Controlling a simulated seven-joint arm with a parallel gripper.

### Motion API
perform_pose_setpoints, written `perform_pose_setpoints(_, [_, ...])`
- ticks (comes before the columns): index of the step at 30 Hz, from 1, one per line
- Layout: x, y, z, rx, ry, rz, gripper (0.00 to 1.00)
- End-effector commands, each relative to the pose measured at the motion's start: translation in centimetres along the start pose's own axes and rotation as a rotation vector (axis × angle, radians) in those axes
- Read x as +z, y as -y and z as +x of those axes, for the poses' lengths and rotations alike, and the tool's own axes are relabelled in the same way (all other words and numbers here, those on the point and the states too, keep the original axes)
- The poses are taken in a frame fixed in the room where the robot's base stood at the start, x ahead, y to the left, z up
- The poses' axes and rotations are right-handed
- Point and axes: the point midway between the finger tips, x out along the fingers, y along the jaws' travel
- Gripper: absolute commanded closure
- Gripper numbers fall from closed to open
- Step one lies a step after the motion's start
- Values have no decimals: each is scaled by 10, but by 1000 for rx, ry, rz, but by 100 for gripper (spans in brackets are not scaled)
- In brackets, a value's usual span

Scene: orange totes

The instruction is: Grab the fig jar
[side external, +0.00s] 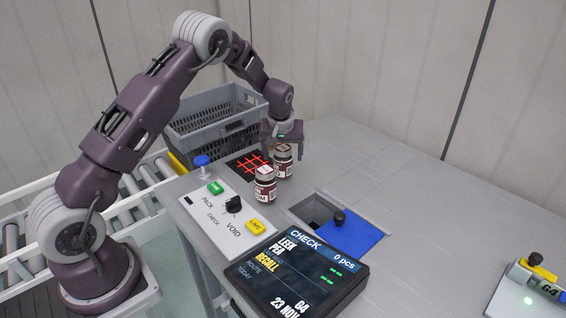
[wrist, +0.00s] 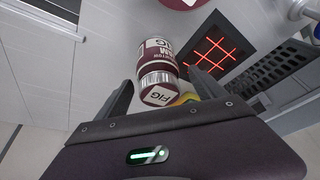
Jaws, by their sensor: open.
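The fig jar (wrist: 160,80) shows in the wrist view with FIG on its white label and on its lid, over a dark red body. It lies between the two fingers of my gripper (wrist: 161,88), with a gap visible on the right side. In the side view the fig jar (side external: 282,163) stands upright on the grey table, behind a second jar. My gripper (side external: 282,138) is open and pointing down just over its lid. I cannot tell whether either finger touches it.
A second dark jar (side external: 265,187) stands close in front. A red-lined grid (side external: 248,162) and a grey crate (side external: 212,122) lie to the left. A button panel (side external: 228,212), a square opening with a blue lid (side external: 345,238) and a display (side external: 298,275) are nearer.

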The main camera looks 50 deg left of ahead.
Motion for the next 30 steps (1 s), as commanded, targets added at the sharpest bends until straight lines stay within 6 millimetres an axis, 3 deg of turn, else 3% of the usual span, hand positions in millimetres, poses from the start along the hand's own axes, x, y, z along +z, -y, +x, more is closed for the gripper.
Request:
perform_pose_setpoints(4, [0,0,20,1,1,1,21])
perform_pose_setpoints(11, [0,-1,22,1,1,2,23])
perform_pose_setpoints(23, [0,0,21,1,1,2,100])
perform_pose_setpoints(30, [-1,-1,19,2,-1,1,100])
